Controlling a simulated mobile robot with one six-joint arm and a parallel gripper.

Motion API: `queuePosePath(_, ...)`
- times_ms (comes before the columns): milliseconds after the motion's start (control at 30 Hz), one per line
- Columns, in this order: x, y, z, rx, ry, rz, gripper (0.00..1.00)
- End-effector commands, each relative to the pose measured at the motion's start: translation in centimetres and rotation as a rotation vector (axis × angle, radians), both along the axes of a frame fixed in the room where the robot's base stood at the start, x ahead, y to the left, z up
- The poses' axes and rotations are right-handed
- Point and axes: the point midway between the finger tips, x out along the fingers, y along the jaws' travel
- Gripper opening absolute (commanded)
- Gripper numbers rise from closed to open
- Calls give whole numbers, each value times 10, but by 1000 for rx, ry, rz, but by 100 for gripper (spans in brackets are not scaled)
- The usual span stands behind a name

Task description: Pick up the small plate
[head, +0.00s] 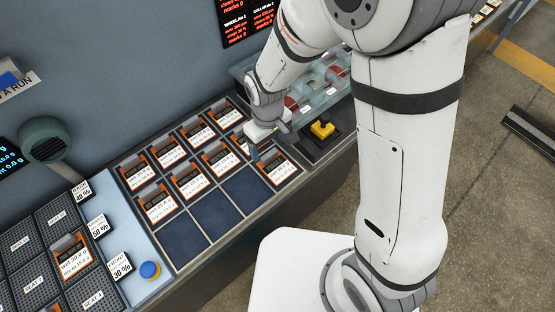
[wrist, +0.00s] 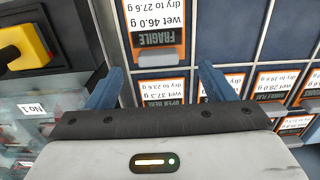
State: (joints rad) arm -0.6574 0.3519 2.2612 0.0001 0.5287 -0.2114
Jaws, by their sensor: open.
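Several orange-and-black plates with white labels lie in a blue-celled tray (head: 247,190); I cannot tell which one is the small plate. My gripper (head: 269,145) is open and empty above the tray's right end. In the wrist view, its blue fingers (wrist: 163,82) stand either side of a plate labelled about 37 g (wrist: 165,89), partly hidden by my gripper body. A plate marked FRAGILE, wet 46.0 g (wrist: 158,30), lies just beyond the fingertips; it is the front-right plate (head: 279,170) in the head view.
On the left are a blue button (head: 149,270), a grey nozzle (head: 45,138) and perforated seats, one holding a plate (head: 72,259). Three front cells are empty.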

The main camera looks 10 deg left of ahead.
Motion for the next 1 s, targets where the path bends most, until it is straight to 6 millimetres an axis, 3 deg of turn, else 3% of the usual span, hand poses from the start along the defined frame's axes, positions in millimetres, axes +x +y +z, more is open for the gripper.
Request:
queuePosePath(533, 3, -1, -54, -2, 1, -3, 76)
queuePosePath(867, 4, -1, -59, 0, 0, -3, 76)
queuePosePath(1000, 4, -1, -59, 0, 0, -4, 65)
